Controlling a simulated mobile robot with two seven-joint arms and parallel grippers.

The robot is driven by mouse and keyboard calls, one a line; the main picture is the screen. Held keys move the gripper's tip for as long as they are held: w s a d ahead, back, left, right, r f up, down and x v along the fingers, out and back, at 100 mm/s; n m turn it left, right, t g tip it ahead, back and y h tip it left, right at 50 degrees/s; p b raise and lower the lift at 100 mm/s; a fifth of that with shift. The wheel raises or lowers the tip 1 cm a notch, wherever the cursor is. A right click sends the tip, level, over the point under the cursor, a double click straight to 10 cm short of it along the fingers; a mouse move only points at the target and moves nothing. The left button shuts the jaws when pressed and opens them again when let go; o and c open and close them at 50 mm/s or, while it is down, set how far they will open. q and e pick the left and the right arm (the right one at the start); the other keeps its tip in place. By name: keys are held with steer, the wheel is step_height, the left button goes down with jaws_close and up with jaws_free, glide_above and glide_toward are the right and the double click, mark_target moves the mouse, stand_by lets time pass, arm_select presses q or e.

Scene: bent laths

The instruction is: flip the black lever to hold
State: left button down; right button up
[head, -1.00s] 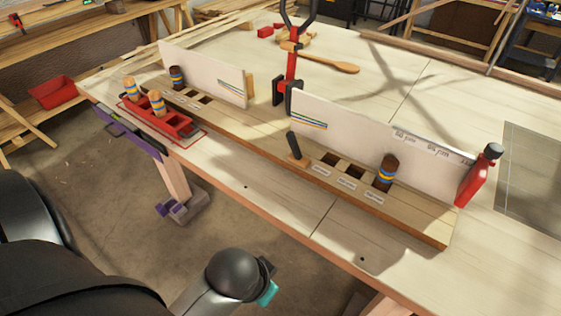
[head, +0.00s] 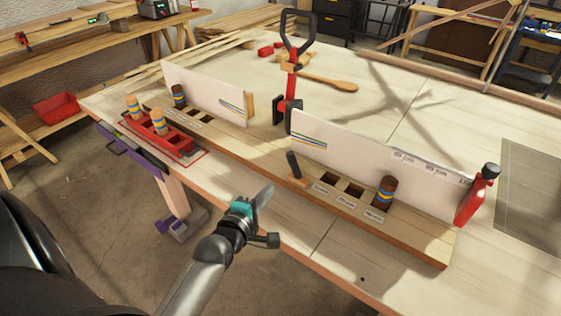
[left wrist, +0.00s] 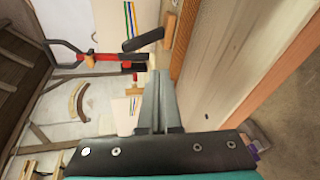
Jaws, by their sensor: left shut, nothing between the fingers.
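The black lever (head: 293,165) stands on a small wooden block at the left end of the right-hand row of square holes in the wooden board. It is tilted, its top leaning a little to the left. It also shows in the left wrist view (left wrist: 143,40), above the fingertips. My left gripper (head: 264,194) is shut and empty, in front of and to the left of the lever, apart from it. Its closed fingers show in the left wrist view (left wrist: 158,95). The labels by the holes are too small to read. My right gripper is not in view.
A white panel (head: 370,165) stands behind the lever. A brown striped peg (head: 385,192) sits in the right hole. A red clamp (head: 291,85) rises behind the panels. A red tray (head: 172,140) with pegs lies left.

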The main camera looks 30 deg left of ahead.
mark_target(294, 165)
arm_select(q)
steer(key=a+n, duration=0.1)
steer(key=a+n+y, duration=0.1)
steer(key=a+r+n+t, duration=0.1)
steer(key=n, duration=0.1)
steer(key=shift+w+a+r+y, duration=0.1)
steer(key=shift+w+a+y, duration=0.1)
steer(key=shift+w+y, duration=0.15)
steer(key=shift+w+a, duration=0.1)
steer(key=b+x, duration=0.2)
steer(key=x, duration=0.8)
steer(key=shift+r, duration=0.1)
steer(key=d, duration=0.1)
steer(key=d+r+p, duration=0.1)
steer(key=d, duration=0.1)
steer(key=shift+s+r, duration=0.3)
steer(key=shift+s, duration=0.05)
steer(key=shift+d+p, duration=0.3)
steer(key=shift+d, duration=0.05)
